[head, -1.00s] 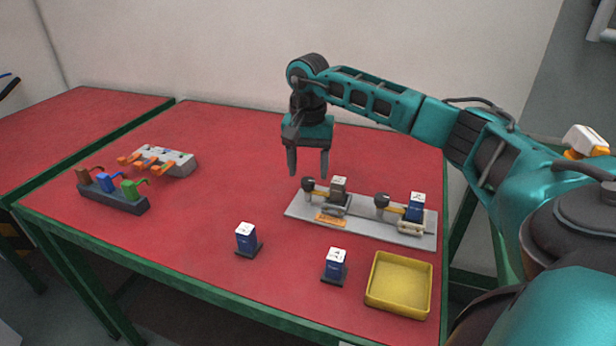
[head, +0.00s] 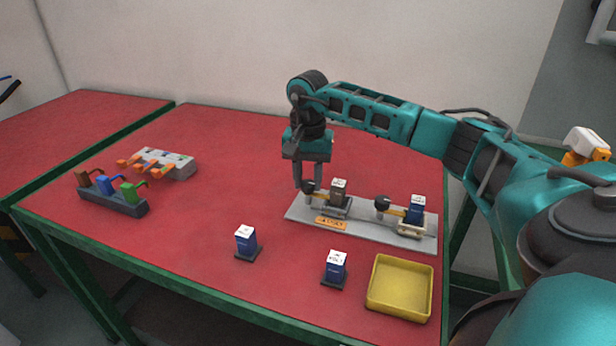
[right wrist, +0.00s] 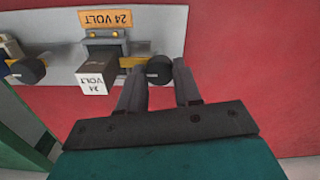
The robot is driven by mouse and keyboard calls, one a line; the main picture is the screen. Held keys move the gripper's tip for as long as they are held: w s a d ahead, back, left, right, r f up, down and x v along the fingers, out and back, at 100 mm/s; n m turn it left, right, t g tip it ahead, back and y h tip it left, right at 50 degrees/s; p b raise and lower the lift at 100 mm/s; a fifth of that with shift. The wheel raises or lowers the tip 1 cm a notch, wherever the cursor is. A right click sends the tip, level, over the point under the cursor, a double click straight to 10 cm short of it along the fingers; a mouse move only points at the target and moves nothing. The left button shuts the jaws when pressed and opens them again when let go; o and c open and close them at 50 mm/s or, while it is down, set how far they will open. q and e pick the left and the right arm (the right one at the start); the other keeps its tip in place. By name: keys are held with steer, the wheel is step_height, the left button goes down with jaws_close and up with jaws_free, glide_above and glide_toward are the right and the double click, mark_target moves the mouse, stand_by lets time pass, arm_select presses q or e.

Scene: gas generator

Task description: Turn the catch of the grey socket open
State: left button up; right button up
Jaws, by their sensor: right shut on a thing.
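The grey socket (head: 336,211) is at the left of the light grey panel, with an orange 24 VOLT label (right wrist: 105,18). A grey-brown block with a white 24 VOLT top (right wrist: 97,73) stands in it. The catch's round dark knob (right wrist: 159,69) is beside the block; its yellow arm (head: 323,191) reaches toward the block. My right gripper (right wrist: 163,70) points down and is shut on this knob, one finger on each side. In the head view the fingertips (head: 308,190) partly hide the knob. My left gripper is not in view.
A second socket with a blue block (head: 416,210) and its own dark knob (head: 382,202) is at the panel's right. Two blue blocks (head: 246,242) (head: 335,268) and a yellow tray (head: 400,288) are in front. Racks with coloured levers (head: 112,194) stand left.

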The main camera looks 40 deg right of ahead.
steer(key=shift+c, duration=1.1)
